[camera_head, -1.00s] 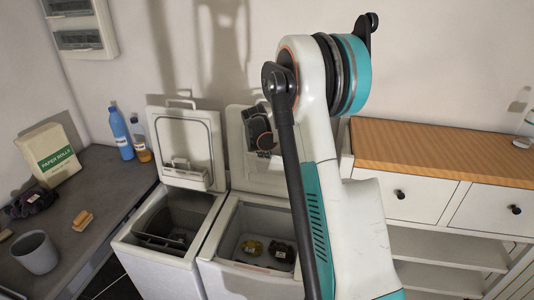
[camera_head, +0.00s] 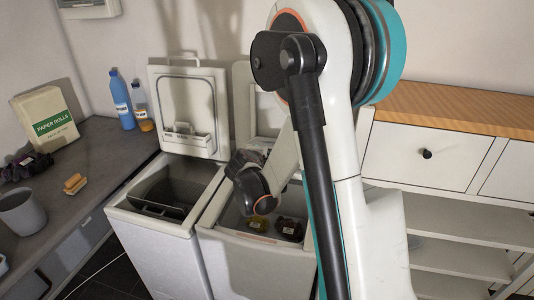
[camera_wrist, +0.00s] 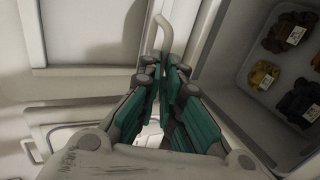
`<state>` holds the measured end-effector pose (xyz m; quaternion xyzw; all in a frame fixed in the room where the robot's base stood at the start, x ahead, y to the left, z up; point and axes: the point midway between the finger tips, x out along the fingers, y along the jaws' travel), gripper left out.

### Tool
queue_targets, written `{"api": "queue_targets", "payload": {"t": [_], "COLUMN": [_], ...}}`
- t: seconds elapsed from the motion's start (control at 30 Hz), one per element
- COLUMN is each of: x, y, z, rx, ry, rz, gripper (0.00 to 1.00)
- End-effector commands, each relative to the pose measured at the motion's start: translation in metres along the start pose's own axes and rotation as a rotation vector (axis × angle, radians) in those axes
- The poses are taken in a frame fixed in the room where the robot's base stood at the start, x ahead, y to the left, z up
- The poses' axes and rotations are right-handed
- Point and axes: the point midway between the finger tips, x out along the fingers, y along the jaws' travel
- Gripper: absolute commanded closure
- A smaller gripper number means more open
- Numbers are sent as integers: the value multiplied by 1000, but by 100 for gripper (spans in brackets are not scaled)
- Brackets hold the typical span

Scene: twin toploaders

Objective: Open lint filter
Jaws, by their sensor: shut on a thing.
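My gripper (camera_wrist: 167,66) is shut, with its teal fingers close together at a curved light-grey handle (camera_wrist: 164,32) in the wrist view. The fingertips hide the handle's lower end. In the head view my gripper (camera_head: 246,162) is in front of the right toploader's raised lid (camera_head: 243,90), above its open tub. My arm and gripper cover that lid's lower part, so its lint filter cannot be made out there. The left toploader's raised lid (camera_head: 164,86) carries a lint filter (camera_head: 184,142) with a small handle near its bottom.
The right tub (camera_head: 223,212) holds several dark and yellow tagged items; they also show in the wrist view. The left tub (camera_head: 146,188) is open. A grey counter (camera_head: 105,158) with bottles is at left; a wood-topped cabinet (camera_head: 450,108) is at right.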

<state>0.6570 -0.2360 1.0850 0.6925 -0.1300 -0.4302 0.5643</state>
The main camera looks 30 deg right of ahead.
Motion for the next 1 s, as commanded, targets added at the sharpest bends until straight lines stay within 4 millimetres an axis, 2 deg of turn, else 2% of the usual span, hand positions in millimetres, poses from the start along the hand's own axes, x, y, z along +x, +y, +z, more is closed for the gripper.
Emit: {"api": "queue_targets", "payload": {"t": [0.03, 0.1, 0.17, 0.2, 0.57, 1.0], "x": [4, 5, 3, 3, 2, -22], "y": [-14, -20, -15, -14, -14, -25], "z": [-1, -1, 0, 0, 0, -1], "rx": [0, 1, 1, 1, 1, 0], "ry": [1, 0, 0, 0, 0, 1], "rz": [0, 0, 0, 0, -1, -1], "gripper": [100, 100, 86, 84, 84, 84]}}
